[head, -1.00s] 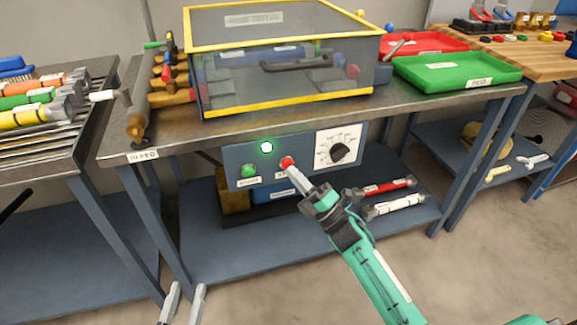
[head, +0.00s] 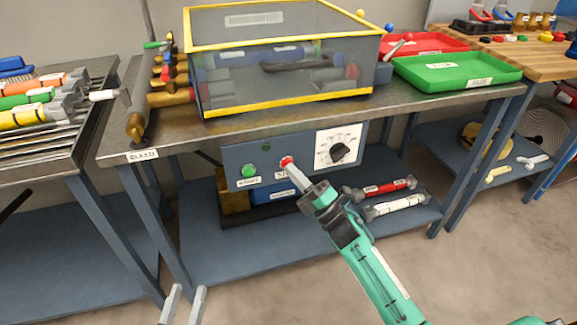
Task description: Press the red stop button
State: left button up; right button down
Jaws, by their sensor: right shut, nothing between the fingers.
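The red stop button (head: 286,161) is on the grey control panel (head: 232,159) under the bench's front edge. My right gripper (head: 291,168) is shut and empty, and its fingertips are at the red button, seeming to touch it. The fingers partly cover the label below the button. A green button (head: 249,171) sits left of it on the panel. The small round lamp (head: 265,147) above and between the buttons is dark. My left gripper (head: 184,304) shows at the bottom edge with its two fingers apart, open and empty, well away from the panel.
A dial (head: 339,152) is at the panel's right end. A yellow-framed clear box (head: 290,104) stands on the bench above, beside a green tray (head: 455,71) and a red tray (head: 425,42). Red and white cylinders (head: 390,206) lie on the lower shelf.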

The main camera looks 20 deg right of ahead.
jog(key=shift+s, duration=0.1)
jog(key=shift+s+p, duration=0.3)
jog(key=shift+s, duration=0.5)
jog(key=s+p, duration=0.1)
jog(key=s, duration=0.4)
jog(key=shift+d, duration=0.1)
dwell(0.7)
